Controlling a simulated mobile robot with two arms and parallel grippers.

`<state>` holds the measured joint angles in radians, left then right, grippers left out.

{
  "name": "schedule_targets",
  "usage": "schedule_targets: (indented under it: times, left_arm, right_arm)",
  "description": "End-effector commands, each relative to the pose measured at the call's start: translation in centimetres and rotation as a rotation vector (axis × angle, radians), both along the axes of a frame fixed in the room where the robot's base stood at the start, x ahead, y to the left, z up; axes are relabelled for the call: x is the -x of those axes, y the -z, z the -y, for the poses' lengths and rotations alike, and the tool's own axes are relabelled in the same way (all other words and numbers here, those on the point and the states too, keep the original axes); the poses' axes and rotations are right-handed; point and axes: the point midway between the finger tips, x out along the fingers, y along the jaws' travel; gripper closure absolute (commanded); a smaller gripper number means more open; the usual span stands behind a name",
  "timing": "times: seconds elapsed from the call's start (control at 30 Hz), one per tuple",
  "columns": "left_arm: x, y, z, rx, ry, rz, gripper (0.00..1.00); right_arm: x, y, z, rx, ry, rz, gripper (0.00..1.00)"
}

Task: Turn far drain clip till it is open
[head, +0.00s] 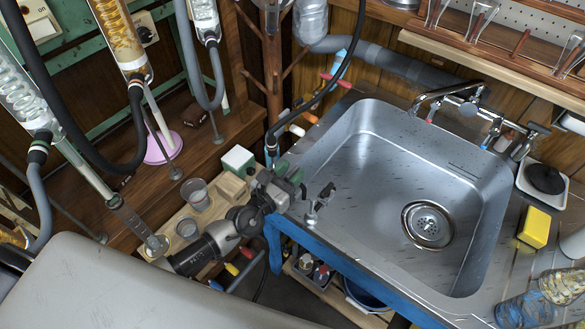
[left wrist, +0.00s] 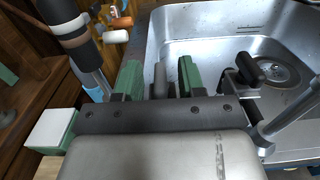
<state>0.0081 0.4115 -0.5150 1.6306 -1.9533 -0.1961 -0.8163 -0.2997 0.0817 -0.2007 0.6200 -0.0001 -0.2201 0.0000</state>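My left gripper (head: 288,172) is at the left rim of the sink, with its green fingers apart. In the left wrist view my left gripper (left wrist: 160,78) has a small grey upright piece between its fingers, with a gap on each side. I cannot tell whether this piece is the far drain clip; its lower part is hidden. A metal clip with a black handle (head: 320,196) stands on the sink rim just right of the gripper. That clip also shows in the left wrist view (left wrist: 250,70), outside the right finger. My right gripper is not in view.
The steel sink (head: 385,170) fills the middle right. A wooden post with coloured pegs (head: 272,70) and a dark hose (head: 345,65) stand close behind the gripper. Glass cups (head: 196,194) and a green-white block (head: 238,158) are at left. A yellow sponge (head: 534,228) lies at right.

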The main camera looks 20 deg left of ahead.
Motion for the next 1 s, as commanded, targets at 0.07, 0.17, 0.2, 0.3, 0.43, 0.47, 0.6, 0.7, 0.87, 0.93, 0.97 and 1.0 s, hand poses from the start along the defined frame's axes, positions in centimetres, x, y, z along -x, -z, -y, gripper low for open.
schedule_targets:
  times: [0.07, 0.17, 0.2, 0.3, 0.43, 0.47, 0.6, 0.7, 0.87, 0.93, 0.97, 1.0]
  left_arm:
    - [-0.6, 0.0, 0.2, 0.002, 0.000, 0.000, 0.61]
    - [-0.9, 0.0, 0.4, 0.002, 0.000, -0.001, 0.61]
    - [-0.9, 0.0, 0.4, 0.002, 0.000, -0.001, 0.61]
    - [-0.9, 0.0, 0.4, 0.002, 0.000, -0.001, 0.61]
    - [-0.9, 0.0, 0.4, 0.002, 0.000, -0.001, 0.65]
    - [-0.9, 0.0, 0.4, 0.002, 0.000, -0.001, 0.70]
    - [-0.9, 0.0, 0.4, 0.002, 0.000, -0.001, 0.91]
    - [-0.9, 0.0, 0.3, 0.001, 0.000, 0.000, 1.00]
    - [-0.9, -0.2, 0.4, 0.004, -0.017, 0.000, 1.00]
    - [-0.9, -0.5, 0.4, 0.007, -0.053, 0.000, 1.00]
    - [-0.9, -0.6, 0.5, 0.008, -0.074, -0.001, 1.00]
    - [-0.9, -0.7, 0.5, 0.009, -0.107, 0.000, 1.00]
  right_arm:
    - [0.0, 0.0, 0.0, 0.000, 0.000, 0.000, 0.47]
    - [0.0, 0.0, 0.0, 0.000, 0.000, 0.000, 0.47]
    - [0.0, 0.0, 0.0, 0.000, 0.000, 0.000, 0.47]
    - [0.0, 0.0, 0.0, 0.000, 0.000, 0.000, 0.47]
    - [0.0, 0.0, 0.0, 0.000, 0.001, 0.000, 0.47]
    - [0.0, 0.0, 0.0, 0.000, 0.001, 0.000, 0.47]
    - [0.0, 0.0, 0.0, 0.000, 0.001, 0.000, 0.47]
    - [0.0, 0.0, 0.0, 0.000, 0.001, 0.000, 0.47]
    - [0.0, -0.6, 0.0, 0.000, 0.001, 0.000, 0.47]
    - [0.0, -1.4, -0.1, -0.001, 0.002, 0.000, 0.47]
    - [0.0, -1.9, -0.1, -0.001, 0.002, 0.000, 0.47]
    - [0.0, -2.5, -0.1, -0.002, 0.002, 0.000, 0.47]
